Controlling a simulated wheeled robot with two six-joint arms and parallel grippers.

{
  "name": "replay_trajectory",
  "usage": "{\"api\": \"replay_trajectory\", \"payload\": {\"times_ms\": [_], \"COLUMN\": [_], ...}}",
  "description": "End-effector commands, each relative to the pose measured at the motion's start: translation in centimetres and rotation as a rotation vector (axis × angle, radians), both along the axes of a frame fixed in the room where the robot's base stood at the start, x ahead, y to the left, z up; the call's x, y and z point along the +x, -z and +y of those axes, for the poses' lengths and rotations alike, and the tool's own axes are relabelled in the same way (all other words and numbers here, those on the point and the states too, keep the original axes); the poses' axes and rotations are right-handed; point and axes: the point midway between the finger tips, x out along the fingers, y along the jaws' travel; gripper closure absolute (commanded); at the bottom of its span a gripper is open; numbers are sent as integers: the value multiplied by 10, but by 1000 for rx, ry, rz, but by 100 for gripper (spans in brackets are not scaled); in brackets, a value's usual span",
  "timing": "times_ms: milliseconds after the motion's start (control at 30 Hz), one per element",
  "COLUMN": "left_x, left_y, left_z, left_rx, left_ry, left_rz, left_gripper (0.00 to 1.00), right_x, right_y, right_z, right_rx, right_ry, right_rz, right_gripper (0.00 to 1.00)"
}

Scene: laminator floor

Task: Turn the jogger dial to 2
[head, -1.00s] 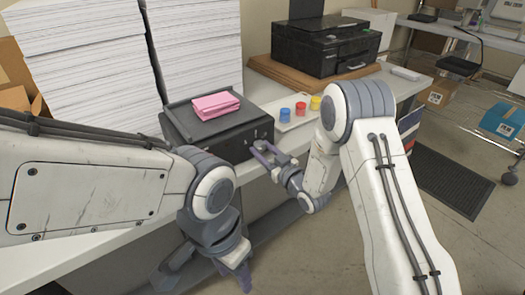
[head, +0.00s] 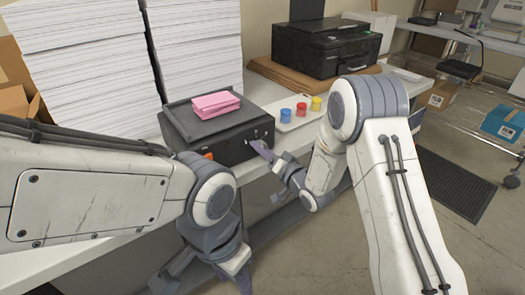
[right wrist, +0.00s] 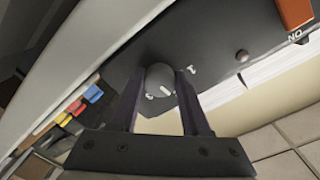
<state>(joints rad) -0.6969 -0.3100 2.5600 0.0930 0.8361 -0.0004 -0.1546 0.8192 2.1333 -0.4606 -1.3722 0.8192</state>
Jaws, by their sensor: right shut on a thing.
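The jogger (head: 230,147) is a black box on the table, with a pink pad of paper (head: 216,104) on top. An orange switch (head: 208,156) is on its front, and it also shows in the right wrist view (right wrist: 295,12). The round dark dial (right wrist: 160,76) with a white pointer line sits between the fingers of my right gripper (right wrist: 160,85). White marks surround it, too small to read surely. In the head view my right gripper (head: 257,145) is shut on the dial at the front's right end. My left gripper (head: 205,284) is open and empty, low in front of the table.
Tall white paper stacks (head: 85,60) stand behind and left of the jogger. A black printer (head: 325,52) stands on a brown board farther back. The floor (head: 310,255) between my arms is clear.

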Motion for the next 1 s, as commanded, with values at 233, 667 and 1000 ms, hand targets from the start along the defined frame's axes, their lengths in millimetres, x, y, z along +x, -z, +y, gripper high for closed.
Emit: {"api": "replay_trajectory", "payload": {"times_ms": [233, 667, 1000], "left_x": [0, 0, 0], "left_y": [0, 1, 1], "left_z": [0, 0, 0], "left_rx": [0, 0, 0], "left_ry": [0, 0, 0], "left_rz": [0, 0, 0], "left_gripper": [50, 50, 50], "right_x": [0, 1, 0], "right_y": [0, 0, 0], "right_z": [-1, -1, -1], "right_rx": [89, 127, 125], "right_ry": [3, 4, 4], "right_rz": [65, 92, 91], "right_gripper": [100, 100, 24]}}
